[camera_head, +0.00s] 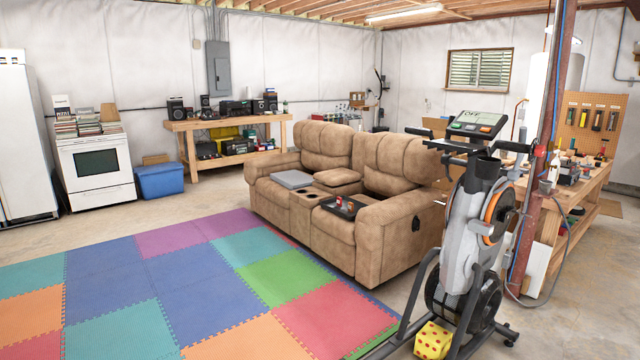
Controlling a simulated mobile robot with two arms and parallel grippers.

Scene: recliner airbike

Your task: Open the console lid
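A tan two-seat recliner sofa (333,240) stands in the middle of the room, seen at an angle from its front. Its center console (301,212) sits between the two seats and has two dark cup holders near the front. The padded console lid (337,176) lies behind the cup holders, against the backrests, and looks flat and down. The inside of the console is hidden. Neither of my grippers is in view.
A grey flat object (292,179) lies on the left seat and a black tray (342,207) on the right seat. An exercise bike (468,235) with a yellow dotted cube (433,341) at its base stands front right. Colored foam mats (200,290) leave clear floor before the sofa.

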